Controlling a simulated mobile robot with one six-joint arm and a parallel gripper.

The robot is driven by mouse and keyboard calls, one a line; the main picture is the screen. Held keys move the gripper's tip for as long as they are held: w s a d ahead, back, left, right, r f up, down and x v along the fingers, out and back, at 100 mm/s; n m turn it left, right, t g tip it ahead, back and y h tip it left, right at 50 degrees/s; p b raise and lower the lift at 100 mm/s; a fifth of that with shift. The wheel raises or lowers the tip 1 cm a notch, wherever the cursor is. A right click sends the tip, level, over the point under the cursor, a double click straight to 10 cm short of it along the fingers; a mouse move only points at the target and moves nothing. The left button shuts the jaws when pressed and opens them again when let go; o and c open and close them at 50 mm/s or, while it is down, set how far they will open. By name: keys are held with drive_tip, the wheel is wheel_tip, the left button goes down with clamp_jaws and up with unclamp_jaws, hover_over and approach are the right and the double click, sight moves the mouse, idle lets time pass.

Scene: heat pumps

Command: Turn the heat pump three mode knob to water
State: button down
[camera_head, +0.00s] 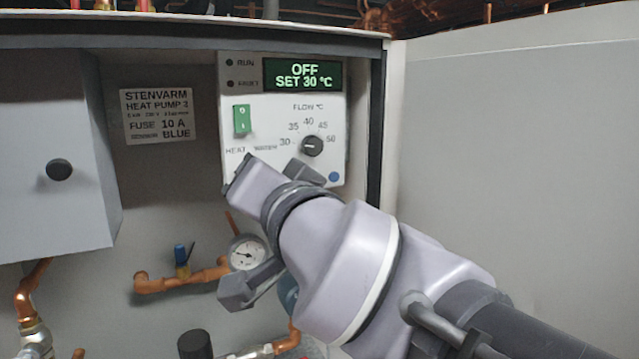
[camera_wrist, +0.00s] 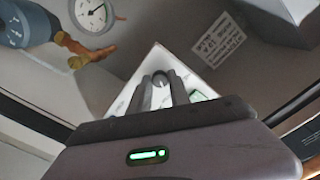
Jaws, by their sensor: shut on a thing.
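The white control panel (camera_head: 285,105) carries a dark screen (camera_head: 305,75) reading "OFF SET 30 °C". The printed words HEAT and, less clearly, WATER stand low on the panel, just above my gripper. In the head view my gripper covers the mode knob. In the wrist view the dark round mode knob (camera_wrist: 160,77) shows between the fingertips of my gripper (camera_wrist: 162,84), which is shut on it. Its pointer direction cannot be made out. A plate (camera_head: 157,116) reads STENVARM HEAT PUMP, with a digit hard to read.
A green switch (camera_head: 242,119) and the flow temperature knob (camera_head: 312,146) are close above my gripper. A gauge (camera_head: 247,252) and copper pipes (camera_head: 180,280) lie below. A grey box (camera_head: 60,150) stands left; the open door (camera_head: 515,150) is right.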

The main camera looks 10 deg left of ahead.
drive_tip(key=shift+m, duration=0.4)
drive_tip(key=c, duration=1.2)
unclamp_jaws()
drive_tip(key=p+v, duration=0.9)
drive_tip(key=v, duration=0.8)
drive_tip(key=shift+s, duration=0.2)
